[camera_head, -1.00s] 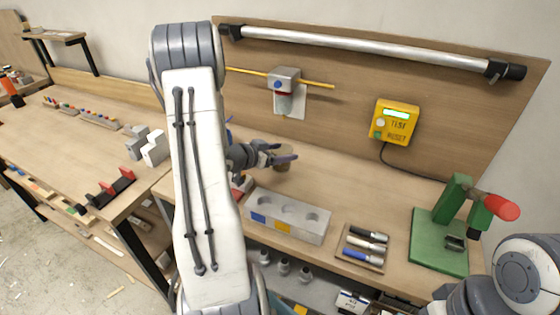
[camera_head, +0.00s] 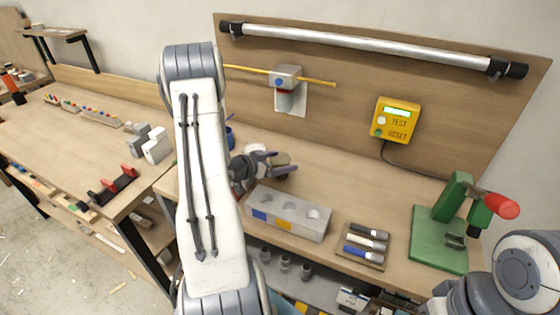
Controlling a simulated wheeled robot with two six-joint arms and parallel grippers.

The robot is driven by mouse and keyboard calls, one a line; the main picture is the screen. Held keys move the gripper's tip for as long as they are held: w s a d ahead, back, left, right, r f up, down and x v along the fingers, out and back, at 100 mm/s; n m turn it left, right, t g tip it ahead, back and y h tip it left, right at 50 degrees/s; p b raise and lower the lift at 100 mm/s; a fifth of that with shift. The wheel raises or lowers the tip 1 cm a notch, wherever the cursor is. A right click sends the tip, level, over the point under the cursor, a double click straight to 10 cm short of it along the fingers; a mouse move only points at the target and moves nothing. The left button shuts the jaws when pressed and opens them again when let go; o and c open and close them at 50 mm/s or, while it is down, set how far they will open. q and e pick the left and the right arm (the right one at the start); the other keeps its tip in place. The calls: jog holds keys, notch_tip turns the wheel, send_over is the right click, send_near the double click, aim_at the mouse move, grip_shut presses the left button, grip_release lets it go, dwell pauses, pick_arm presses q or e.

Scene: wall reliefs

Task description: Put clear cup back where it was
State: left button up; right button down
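My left gripper (camera_head: 281,161) is over the bench, just behind the grey block with round holes. A small brownish, see-through-looking thing (camera_head: 281,158), which may be the clear cup, is between its fingers. The near finger covers its lower part. I cannot tell whether the fingers press on it or whether it stands on the bench. The grey block (camera_head: 315,229) has a blue and a yellow patch on its front. My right arm shows at the lower right, but its gripper is out of view.
A white round thing (camera_head: 255,150) and a blue cup (camera_head: 229,137) are behind my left gripper. A green press (camera_head: 440,235) stands farther right. The bench between the tray and back board is clear.

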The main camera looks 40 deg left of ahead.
pick_arm(q)
jog(key=shift+r, duration=0.25)
jog(key=v, duration=1.2)
jog(key=w+d+r+m+g+y, duration=0.1)
jog(key=w+d+g, duration=0.2)
jog(key=w+d, duration=0.35)
jog(key=w+d+r+m+g+y, duration=0.1)
jog(key=w+d+r+g+y, duration=0.15)
jog(key=d, duration=0.75)
jog(key=s+d+m+g+h, duration=0.1)
jog(key=s+d+g, duration=0.1)
jog(key=s+d, duration=0.5)
jog(key=s+d+m+g+h, duration=0.15)
jog(key=s+d, duration=0.25)
jog(key=d, duration=0.6)
jog(key=s+d+r+m+g, duration=0.1)
jog(key=s+d+g, duration=0.3)
jog(key=s, duration=1.1)
jog(key=shift+d+r+b, duration=0.35)
jog(key=shift+d+r, duration=0.1)
jog(key=shift+d, duration=0.7)
jog(key=shift+w, duration=0.1)
